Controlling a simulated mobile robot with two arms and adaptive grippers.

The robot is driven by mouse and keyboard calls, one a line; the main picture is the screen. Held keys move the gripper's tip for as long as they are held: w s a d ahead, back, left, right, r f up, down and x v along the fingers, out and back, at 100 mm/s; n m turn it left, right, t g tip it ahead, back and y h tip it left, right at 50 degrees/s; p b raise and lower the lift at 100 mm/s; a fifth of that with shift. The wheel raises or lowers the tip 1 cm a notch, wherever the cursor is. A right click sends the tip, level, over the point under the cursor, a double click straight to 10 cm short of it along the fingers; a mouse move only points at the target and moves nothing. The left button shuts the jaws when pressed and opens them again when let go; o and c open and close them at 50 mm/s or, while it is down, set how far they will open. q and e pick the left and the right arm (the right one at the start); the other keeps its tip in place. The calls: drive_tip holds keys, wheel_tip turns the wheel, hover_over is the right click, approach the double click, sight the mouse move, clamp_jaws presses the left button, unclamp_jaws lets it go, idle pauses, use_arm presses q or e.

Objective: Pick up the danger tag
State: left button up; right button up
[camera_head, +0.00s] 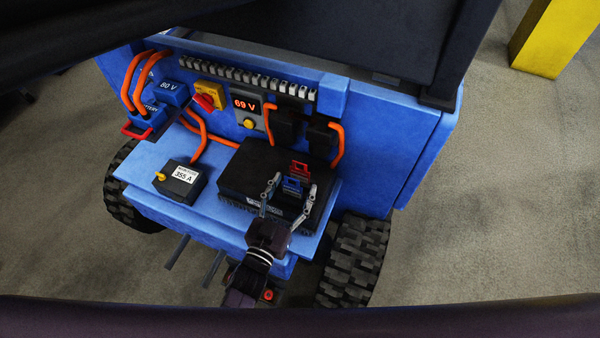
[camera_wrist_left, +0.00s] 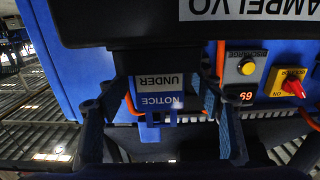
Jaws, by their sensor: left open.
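A red tag (camera_head: 299,169), its text too small to read, stands on the black box (camera_head: 235,175) on the blue cart's shelf; it is not visible in the left wrist view. A blue tag (camera_head: 292,187) is just in front of it. In the left wrist view the blue tag (camera_wrist_left: 157,103) appears upside down and reads "NOTICE UNDER". My left gripper (camera_head: 291,185) is open, its two fingers on either side of the blue tag in the picture, with the red tag just beyond. I cannot tell whether the fingers touch anything. My right gripper is not visible.
A small "355 A" box (camera_head: 180,182) sits on the shelf's left. The back panel carries a yellow-and-red switch (camera_head: 207,97), a "69 V" display (camera_head: 245,104) and orange cables (camera_head: 337,145). A yellow post (camera_head: 555,38) stands at the upper right. Floor right of the cart is clear.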

use_arm(q)
drive_tip(key=shift+x, duration=1.2)
drive_tip(key=shift+w+d, duration=0.1)
drive_tip(key=shift+w, duration=0.05)
drive_tip(key=shift+c, duration=0.8)
drive_tip(key=c, duration=0.9)
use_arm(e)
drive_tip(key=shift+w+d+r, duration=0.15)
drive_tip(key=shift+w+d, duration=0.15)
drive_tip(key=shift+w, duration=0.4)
use_arm(q)
drive_tip(key=shift+r, duration=0.1)
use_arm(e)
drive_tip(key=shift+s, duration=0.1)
use_arm(q)
drive_tip(key=shift+r, duration=0.55)
wheel_tip(320, 180, up, 19)
drive_tip(key=p, duration=0.3)
drive_tip(key=shift+f, duration=0.1)
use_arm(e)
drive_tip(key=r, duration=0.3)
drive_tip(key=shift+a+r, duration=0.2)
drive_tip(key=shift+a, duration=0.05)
